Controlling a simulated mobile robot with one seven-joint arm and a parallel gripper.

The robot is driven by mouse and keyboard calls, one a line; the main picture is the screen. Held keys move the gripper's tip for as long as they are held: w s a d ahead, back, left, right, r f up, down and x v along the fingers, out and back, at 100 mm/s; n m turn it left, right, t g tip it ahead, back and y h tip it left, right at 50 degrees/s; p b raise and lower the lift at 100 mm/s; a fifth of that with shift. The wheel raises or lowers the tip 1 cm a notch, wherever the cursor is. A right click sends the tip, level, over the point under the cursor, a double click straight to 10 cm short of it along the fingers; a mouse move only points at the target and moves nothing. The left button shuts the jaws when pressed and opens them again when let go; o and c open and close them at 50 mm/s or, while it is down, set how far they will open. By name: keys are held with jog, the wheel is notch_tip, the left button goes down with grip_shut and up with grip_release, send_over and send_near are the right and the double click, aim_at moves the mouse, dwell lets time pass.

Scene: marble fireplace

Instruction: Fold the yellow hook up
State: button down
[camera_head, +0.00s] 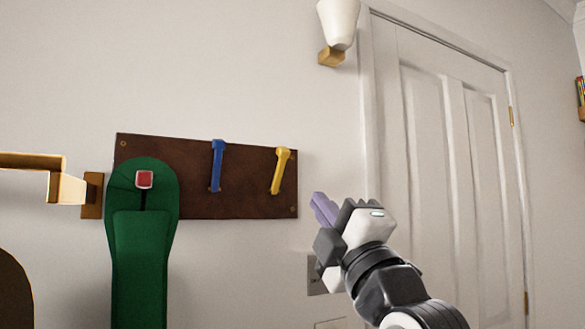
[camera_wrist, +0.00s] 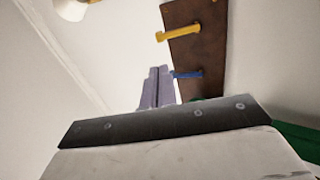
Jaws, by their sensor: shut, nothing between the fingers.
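The yellow hook (camera_head: 279,172) is on the right part of a dark brown wall board (camera_head: 245,200). In the head view its thick end is at the top and its thin end at lower left. In the wrist view the yellow hook (camera_wrist: 180,33) juts leftward from the board (camera_wrist: 197,55). My gripper (camera_head: 322,206) is right of and below the hook, apart from it, in front of the wall. Its purple fingers (camera_wrist: 156,88) are together and empty, pointing up toward the board's side in the wrist view.
A blue hook (camera_head: 216,166) is left of the yellow one. A green hanging item (camera_head: 140,260) with a red hook end (camera_head: 144,179) covers the board's left. A wall lamp (camera_head: 338,25) is above, a white door (camera_head: 440,130) right. A wall plate (camera_head: 314,284) is below my gripper.

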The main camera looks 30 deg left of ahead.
jog(key=p, duration=0.7)
send_near(285, 155)
jog(key=shift+n, duration=0.3)
jog(key=x, duration=0.5)
jog(key=shift+a+r, duration=0.15)
jog(key=shift+r, duration=0.15)
jog(key=shift+w+a+r, duration=0.2)
jog(key=shift+w+a, duration=0.2)
jog(key=shift+a, duration=0.15)
jog(key=shift+d, duration=0.1)
